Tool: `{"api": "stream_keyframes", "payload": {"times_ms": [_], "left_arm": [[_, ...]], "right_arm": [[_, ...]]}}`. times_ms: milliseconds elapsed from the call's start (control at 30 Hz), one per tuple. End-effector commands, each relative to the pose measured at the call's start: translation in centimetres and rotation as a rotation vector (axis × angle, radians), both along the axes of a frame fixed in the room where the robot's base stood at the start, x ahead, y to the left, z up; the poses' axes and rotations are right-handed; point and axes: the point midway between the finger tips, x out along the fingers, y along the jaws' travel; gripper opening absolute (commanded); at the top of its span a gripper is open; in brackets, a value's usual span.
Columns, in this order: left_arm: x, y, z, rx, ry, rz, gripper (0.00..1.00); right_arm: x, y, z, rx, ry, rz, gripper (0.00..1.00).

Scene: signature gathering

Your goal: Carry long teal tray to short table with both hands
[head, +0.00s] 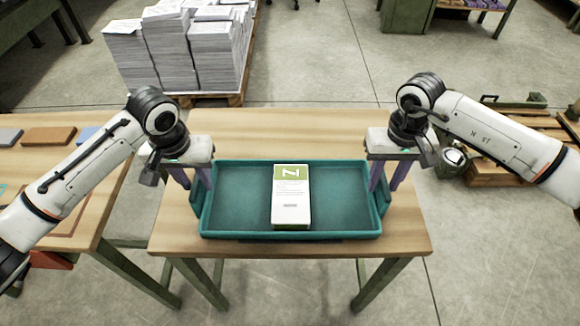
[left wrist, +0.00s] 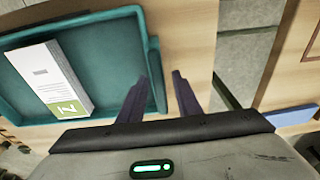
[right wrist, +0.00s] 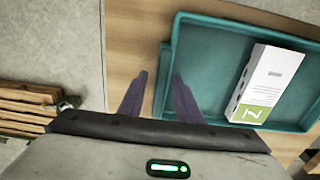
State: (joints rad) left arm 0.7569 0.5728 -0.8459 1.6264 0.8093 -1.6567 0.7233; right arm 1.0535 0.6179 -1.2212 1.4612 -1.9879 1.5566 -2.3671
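The long teal tray (head: 230,223) lies flat on a wooden table (head: 180,240) with green legs. A white and green box of paper (head: 291,200) lies in its middle. My left gripper (head: 194,187) is at the tray's left end. In the left wrist view its spread fingers (left wrist: 160,76) stand either side of the end rim and handle, one over the inside, one outside. My right gripper (head: 384,188) is at the right end; in the right wrist view its spread fingers (right wrist: 160,75) straddle that rim likewise. Whether the fingertips touch the tray cannot be told.
Another wooden table (head: 75,160) at the left holds a grey, a brown and a blue block. Stacks of paper (head: 180,48) stand on a pallet behind. Wooden pallets (head: 510,150) lie at the right. Concrete floor (head: 330,60) is clear behind the tray's table.

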Motion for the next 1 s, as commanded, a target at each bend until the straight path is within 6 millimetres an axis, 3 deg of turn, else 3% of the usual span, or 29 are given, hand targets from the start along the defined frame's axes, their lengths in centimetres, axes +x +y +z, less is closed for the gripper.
{"api": "stream_keyframes", "payload": {"times_ms": [267,700,1000], "left_arm": [[-0.1,-0.1,1.0,-0.002,-0.003,-0.001,0.31],[-1.3,-0.1,9.5,-0.002,-0.004,-0.002,0.31],[-1.8,-0.1,11.9,-0.001,-0.001,-0.001,0.31]], "right_arm": [[0.0,0.1,0.0,0.002,0.000,0.002,0.31],[0.0,0.1,0.0,0.002,0.000,0.002,0.31],[0.1,0.1,0.6,0.002,-0.002,0.002,0.31]]}}
